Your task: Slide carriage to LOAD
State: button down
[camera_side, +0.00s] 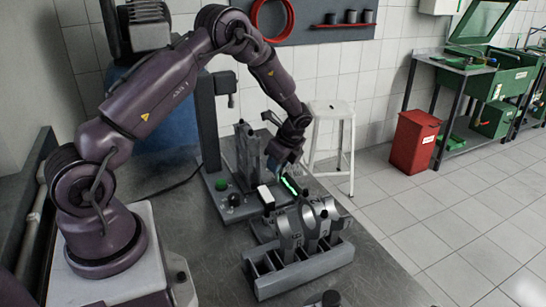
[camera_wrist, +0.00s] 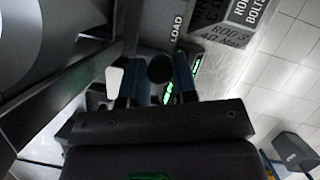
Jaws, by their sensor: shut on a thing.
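My gripper (camera_wrist: 158,82) has its two blue fingers on either side of a dark round knob (camera_wrist: 160,68) and is shut on it. I take the knob to be the carriage's handle; the carriage body is mostly hidden behind my gripper. The word LOAD (camera_wrist: 176,27) stands on a dark strip just above the knob in the wrist view. In the side view my gripper (camera_side: 283,172) is low over the grey machine base (camera_side: 224,211), beside a white block (camera_side: 265,194) and a lit green strip (camera_side: 290,185). The knob cannot be made out there.
A grey rack (camera_side: 303,276) holding several metal connecting rods (camera_side: 313,224) stands close in front. A green button (camera_side: 221,185) and a black knob (camera_side: 234,200) sit on the base's left side. A sign reading ROD BOLTS (camera_wrist: 248,10) is near. A white stool (camera_side: 331,112) stands behind.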

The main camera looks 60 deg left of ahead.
jog(key=shift+d, duration=0.55)
jog(key=shift+d, duration=0.1)
jog(key=c, duration=0.9)
grip_release()
jog(key=shift+r, duration=0.1)
jog(key=shift+w+r, duration=0.1)
jog(key=shift+r, duration=0.25)
jog(key=v, duration=1.2)
jog(key=shift+w+d, duration=0.1)
jog(key=shift+d, duration=0.05)
